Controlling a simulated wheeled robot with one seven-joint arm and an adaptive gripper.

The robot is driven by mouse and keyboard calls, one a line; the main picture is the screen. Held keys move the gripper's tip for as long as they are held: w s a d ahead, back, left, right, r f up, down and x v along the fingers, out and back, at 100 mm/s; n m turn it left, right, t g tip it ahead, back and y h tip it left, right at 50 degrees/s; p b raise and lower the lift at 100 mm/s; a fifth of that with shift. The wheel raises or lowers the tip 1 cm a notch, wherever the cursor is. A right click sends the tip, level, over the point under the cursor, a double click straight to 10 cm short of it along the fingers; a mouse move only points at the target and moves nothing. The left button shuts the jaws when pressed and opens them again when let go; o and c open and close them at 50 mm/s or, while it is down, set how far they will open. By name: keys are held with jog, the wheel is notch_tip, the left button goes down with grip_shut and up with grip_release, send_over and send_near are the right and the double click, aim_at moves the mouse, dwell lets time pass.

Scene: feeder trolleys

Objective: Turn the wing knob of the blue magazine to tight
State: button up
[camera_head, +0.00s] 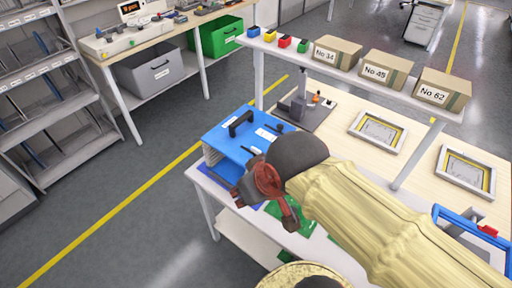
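The blue magazine (222,137) stands at the left end of the work table. It has a black handle, white labels and small dark parts on its top. I cannot tell whether one of these is the wing knob; the magazine's right side is partly hidden by my arm. My gripper (264,203), dark red-brown, is at the magazine's front right, pointing down. Part of it overlaps the magazine's near edge in the picture; I cannot tell whether they touch. Its fingertips are too unclear to show whether they are apart or hold anything.
Green boards (277,212) lie under my gripper. A grey stand (299,103) is behind the magazine. Framed plates (378,132) lie on the table to the right. A shelf above holds cardboard boxes (338,50) and small coloured bins. Another blue-framed thing (457,217) is at far right.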

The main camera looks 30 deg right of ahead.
jog(key=shift+d+r+p, duration=0.2)
jog(key=shift+r+p, duration=0.55)
jog(key=shift+r, duration=0.05)
jog(key=shift+c, duration=0.4)
jog(key=n+g+p, duration=0.3)
jog(key=g+p, duration=0.3)
jog(key=p, duration=2.1)
send_over(256, 149)
notch_tip(256, 149, down, 9)
jog(key=shift+r, duration=0.2)
jog(key=shift+n, duration=0.3)
jog(key=shift+f+p, duration=0.8)
jog(key=shift+f, duration=3)
